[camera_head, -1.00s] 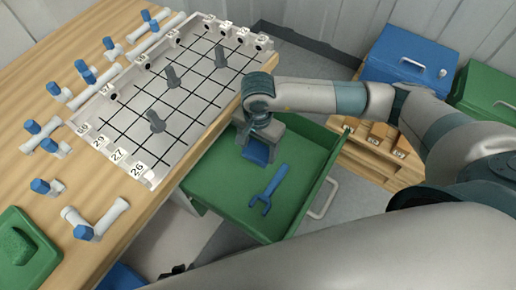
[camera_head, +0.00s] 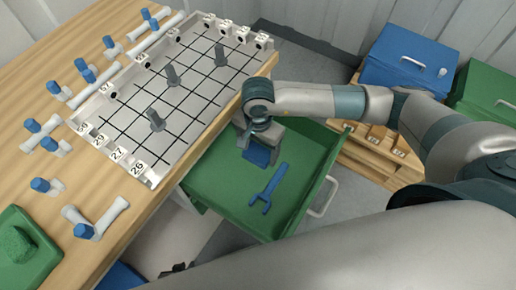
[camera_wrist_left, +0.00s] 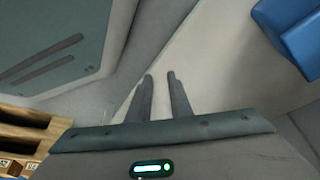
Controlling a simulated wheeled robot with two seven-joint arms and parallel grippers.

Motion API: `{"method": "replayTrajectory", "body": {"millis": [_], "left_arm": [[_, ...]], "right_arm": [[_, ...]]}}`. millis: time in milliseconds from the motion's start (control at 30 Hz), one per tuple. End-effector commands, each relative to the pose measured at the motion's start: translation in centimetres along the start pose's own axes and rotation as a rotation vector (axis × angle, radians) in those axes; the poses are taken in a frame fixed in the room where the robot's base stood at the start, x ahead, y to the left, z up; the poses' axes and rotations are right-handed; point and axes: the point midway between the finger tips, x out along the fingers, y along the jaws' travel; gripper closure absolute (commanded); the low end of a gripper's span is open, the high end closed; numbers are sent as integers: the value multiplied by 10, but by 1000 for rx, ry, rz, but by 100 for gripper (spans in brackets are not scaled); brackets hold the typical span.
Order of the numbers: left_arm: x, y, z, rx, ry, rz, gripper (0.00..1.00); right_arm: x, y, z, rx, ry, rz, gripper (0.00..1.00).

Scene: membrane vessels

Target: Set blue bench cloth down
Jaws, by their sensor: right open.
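The blue bench cloth (camera_head: 257,156) is a small blue patch at the green drawer's (camera_head: 225,198) back left, directly under my right gripper (camera_head: 260,145). My right gripper is open and low over it. The fingers hide part of the cloth, and I cannot tell whether they still touch it. My left gripper (camera_wrist_left: 160,78) shows in the left wrist view with its two dark fingers apart and nothing between them. In the head view, only a small dark part low in the picture may belong to it.
A blue fork-ended wrench (camera_head: 268,190) lies in the drawer beside the cloth. The wooden bench (camera_head: 112,215) carries a numbered grid plate (camera_head: 190,112), several blue-capped white fittings and a green tray (camera_head: 40,262). Blue (camera_head: 408,60) and green (camera_head: 488,88) boxes stand right.

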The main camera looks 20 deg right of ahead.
Motion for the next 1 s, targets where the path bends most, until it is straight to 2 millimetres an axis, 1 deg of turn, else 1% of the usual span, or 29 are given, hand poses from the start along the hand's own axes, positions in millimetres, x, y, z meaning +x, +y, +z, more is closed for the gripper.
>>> {"method": "replayTrajectory", "body": {"millis": [100, 233, 267, 367, 533, 633, 800, 900, 1000], "left_arm": [[-2, 0, 1, 0, 1, 0, 82], [-4, 0, -2, 1, 19, 0, 82], [-2, 2, -2, 2, 25, 1, 82], [2, 3, 2, 0, 15, 3, 82], [4, 3, 7, -4, -18, 3, 82], [1, -4, 7, -4, -38, -4, 82], [2, -7, 14, -6, -70, -7, 82], [1, -8, 17, -8, -86, -8, 82], [1, -9, 18, -8, -94, -9, 82]], "right_arm": [[-1, 0, 0, 0, 0, 0, 27], [-4, 0, 0, 0, 0, 0, 27], [-5, 0, 0, 0, 0, -1, 27], [-16, -1, 0, -2, 1, -2, 27], [-44, -1, 0, -3, 1, -5, 27], [-64, -2, 0, -2, 1, -5, 27], [-93, -1, -1, -1, 2, -3, 27], [-107, -1, 0, -1, 1, -3, 27], [-116, -1, 0, 0, 1, -2, 27]]}}
